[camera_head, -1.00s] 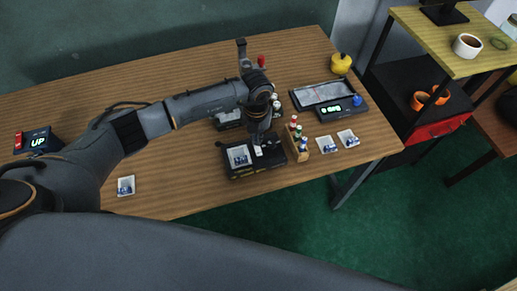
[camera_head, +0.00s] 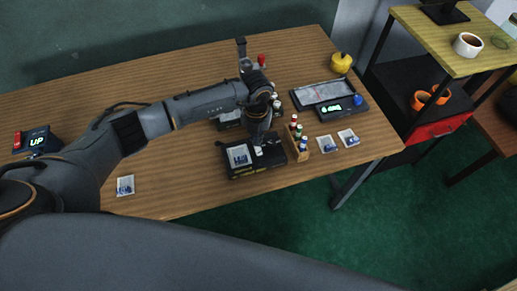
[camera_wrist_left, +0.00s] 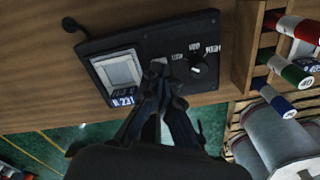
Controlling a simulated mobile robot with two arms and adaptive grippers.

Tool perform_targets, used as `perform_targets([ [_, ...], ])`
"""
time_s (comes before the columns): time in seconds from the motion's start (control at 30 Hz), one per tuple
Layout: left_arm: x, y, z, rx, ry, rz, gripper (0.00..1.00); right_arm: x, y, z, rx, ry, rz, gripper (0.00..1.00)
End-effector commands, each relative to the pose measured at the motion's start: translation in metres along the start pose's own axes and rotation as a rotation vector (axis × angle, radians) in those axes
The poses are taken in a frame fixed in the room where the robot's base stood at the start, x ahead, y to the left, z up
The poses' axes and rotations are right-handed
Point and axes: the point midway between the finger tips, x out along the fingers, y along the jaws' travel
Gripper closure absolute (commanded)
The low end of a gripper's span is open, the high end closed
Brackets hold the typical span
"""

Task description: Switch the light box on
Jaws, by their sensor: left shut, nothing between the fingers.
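A black box, which I take for the light box (camera_head: 282,160), stands near the front edge of the wooden table. It also shows in the left wrist view (camera_wrist_left: 140,40), with a framed square picture (camera_wrist_left: 120,70) marked N 231, a small pale switch (camera_wrist_left: 159,62) and a round black knob (camera_wrist_left: 197,68). My left gripper (camera_head: 258,147) points down over the middle of the box. In the left wrist view its fingers (camera_wrist_left: 164,97) are together and empty, with their tips at or just short of the switch; I cannot tell whether they touch. My right gripper is not in view.
A rack of small bottles (camera_head: 298,142) stands close to the right of the box. A flat panel with a green display (camera_head: 333,106) lies behind it. Small picture cards (camera_head: 348,138) lie on the right, another (camera_head: 125,186) on the left. The table's left middle is clear.

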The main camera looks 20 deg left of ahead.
Motion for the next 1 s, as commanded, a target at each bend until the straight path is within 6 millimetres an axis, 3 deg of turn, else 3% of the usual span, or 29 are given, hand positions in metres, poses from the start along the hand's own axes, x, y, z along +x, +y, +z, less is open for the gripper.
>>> perform_targets([
  [1.0, 0.016, 0.000, 0.000, 0.000, 0.000, 0.000, 1.00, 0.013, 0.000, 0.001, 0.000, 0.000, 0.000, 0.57],
])
